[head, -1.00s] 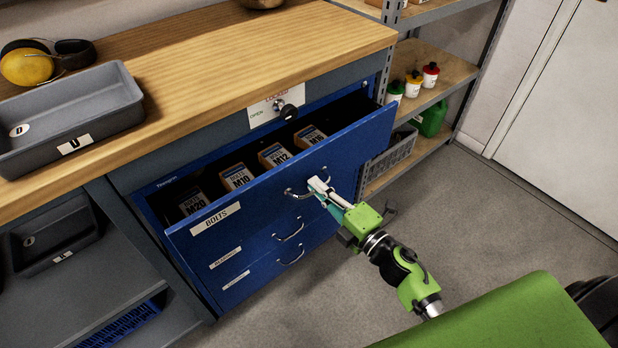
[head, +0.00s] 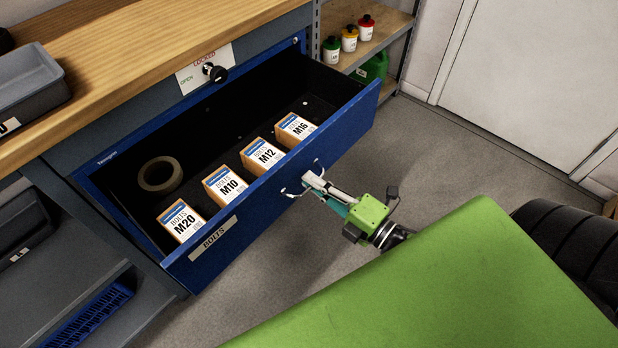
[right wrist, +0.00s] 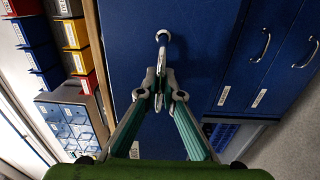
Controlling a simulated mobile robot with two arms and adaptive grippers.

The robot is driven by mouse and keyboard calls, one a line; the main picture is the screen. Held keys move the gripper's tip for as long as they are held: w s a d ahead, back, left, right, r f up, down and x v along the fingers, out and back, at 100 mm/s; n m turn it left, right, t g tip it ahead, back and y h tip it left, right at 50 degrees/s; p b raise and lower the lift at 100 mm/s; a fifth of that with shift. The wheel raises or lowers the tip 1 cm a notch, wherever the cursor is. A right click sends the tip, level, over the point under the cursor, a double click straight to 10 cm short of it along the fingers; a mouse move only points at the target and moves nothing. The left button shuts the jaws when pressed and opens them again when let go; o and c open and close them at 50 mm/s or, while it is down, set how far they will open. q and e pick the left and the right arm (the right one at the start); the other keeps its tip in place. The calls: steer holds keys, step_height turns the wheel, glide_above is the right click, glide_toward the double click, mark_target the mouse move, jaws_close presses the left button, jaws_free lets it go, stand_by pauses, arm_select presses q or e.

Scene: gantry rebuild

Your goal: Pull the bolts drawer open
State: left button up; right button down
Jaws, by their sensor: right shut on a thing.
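The blue bolts drawer (head: 345,137) stands far out of the cabinet in the head view, with its "BOLTS" label (head: 213,238) on the front. Inside are boxes marked M20 (head: 181,221), M10 (head: 226,187), M12 (head: 262,156) and M16 (head: 296,130), and a roll of tape (head: 160,174). My right gripper (head: 316,182) is shut on the drawer's handle (head: 291,193). In the right wrist view its fingers (right wrist: 161,75) meet at the handle (right wrist: 162,37) against the blue front. My left gripper is not in view.
The wooden worktop (head: 150,60) lies above the drawer, with a grey tray (head: 28,88) on it. A lock knob (head: 214,72) sits on the cabinet's top rail. A shelf (head: 375,40) with bottles stands behind. Grey floor (head: 470,160) is clear to the right.

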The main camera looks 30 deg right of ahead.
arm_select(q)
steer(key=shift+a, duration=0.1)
arm_select(e)
steer(key=c, duration=2.2)
jaws_free()
steer(key=shift+s, duration=0.1)
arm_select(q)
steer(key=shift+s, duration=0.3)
arm_select(e)
steer(key=v, duration=1.2)
